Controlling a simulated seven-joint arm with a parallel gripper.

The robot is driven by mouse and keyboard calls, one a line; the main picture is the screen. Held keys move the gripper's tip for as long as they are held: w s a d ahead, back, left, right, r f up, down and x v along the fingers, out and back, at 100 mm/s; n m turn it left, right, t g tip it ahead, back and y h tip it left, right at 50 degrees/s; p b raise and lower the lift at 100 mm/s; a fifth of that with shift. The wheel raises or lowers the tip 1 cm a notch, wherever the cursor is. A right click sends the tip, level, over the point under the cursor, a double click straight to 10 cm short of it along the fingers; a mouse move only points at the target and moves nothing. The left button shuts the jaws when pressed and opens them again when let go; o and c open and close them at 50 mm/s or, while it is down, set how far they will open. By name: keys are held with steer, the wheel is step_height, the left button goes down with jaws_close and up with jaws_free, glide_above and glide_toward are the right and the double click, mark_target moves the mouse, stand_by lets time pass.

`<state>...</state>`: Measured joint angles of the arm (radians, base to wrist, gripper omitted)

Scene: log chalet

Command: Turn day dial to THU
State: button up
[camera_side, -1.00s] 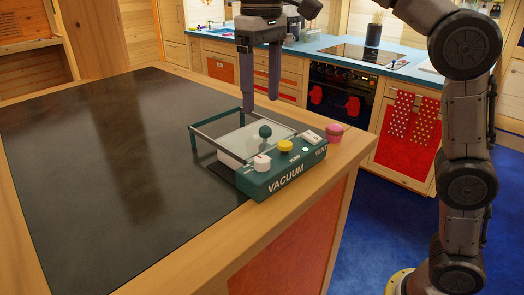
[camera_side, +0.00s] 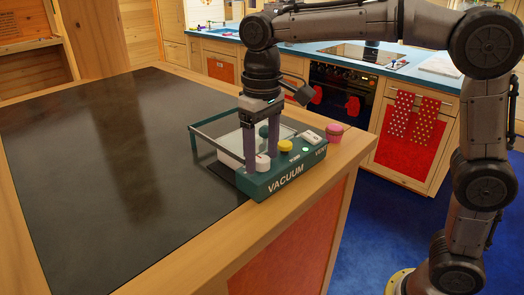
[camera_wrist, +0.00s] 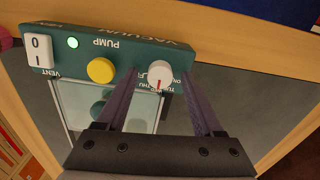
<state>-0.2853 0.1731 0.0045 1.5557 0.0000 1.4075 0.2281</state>
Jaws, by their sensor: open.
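The day dial is a white round knob with a red pointer mark. It sits on the green VACUUM panel (camera_side: 290,180), and the wrist view shows the dial (camera_wrist: 159,73) near the panel's right end. Its red mark points toward the bottom of that picture. Small day labels ring it, partly hidden and too small to read surely. My gripper (camera_side: 262,167) is open and pointing down, one finger on each side of the dial (camera_side: 262,162). In the wrist view the fingertips of my gripper (camera_wrist: 158,71) flank the dial; I cannot tell whether they touch it.
A yellow button (camera_wrist: 101,70), a lit green lamp (camera_wrist: 73,43) and a white vent rocker switch (camera_wrist: 38,50) share the panel. A glass-lidded chamber with a dark green ball knob (camera_side: 264,131) adjoins it. A pink pot (camera_side: 335,133) stands beside. The dark countertop (camera_side: 110,170) leftward is clear.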

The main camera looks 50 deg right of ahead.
jaws_close()
stand_by(0.3)
steer(key=shift+m, duration=3.4)
jaws_free()
steer(key=shift+r, duration=0.15)
